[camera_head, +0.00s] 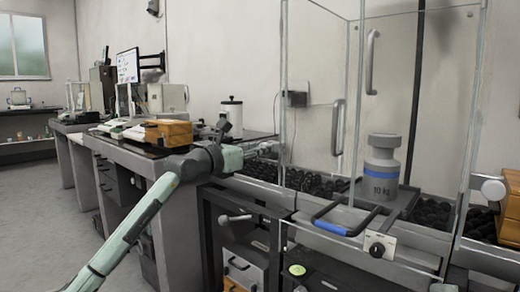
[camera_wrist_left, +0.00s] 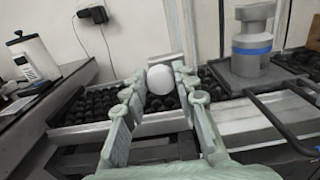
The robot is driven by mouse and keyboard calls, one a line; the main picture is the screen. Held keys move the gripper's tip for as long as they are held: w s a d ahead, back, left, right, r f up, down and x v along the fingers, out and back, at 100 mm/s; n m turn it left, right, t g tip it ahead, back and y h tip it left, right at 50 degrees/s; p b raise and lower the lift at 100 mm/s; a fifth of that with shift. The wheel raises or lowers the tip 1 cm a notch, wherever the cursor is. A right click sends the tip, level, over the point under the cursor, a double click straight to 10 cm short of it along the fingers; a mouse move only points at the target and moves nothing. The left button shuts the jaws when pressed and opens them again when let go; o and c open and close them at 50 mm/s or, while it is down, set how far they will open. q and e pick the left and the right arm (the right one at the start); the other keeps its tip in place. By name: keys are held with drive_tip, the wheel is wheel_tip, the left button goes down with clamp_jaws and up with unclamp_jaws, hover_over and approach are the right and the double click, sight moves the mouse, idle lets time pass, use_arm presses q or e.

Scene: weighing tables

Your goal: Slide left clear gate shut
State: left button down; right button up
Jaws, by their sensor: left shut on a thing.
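The clear case (camera_head: 320,50) has transparent panels with metal edges around a grey 10 kg weight (camera_head: 381,183) with a blue band. My left gripper (camera_head: 258,151) is at the left side of the case in the head view. In the left wrist view, my left gripper (camera_wrist_left: 162,82) is shut on a round white knob (camera_wrist_left: 160,80), which sits between its fingertips. The link between this knob and the left clear gate is hard to see. The weight also shows in the wrist view (camera_wrist_left: 252,40). My right gripper is not in view.
A similar white knob (camera_head: 492,190) is at the far right. A dark U-shaped handle with a blue grip (camera_head: 331,226) juts out in front of the weight. Beds of dark lumps (camera_wrist_left: 90,105) line the case. A wooden box (camera_head: 168,132) stands on the left bench.

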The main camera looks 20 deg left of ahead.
use_arm(q)
drive_tip(key=shift+d+f, duration=0.1)
drive_tip(key=shift+f, duration=0.3)
drive_tip(key=c, duration=1.2)
unclamp_jaws()
drive_tip(key=shift+r, duration=0.15)
drive_tip(key=v, duration=1.2)
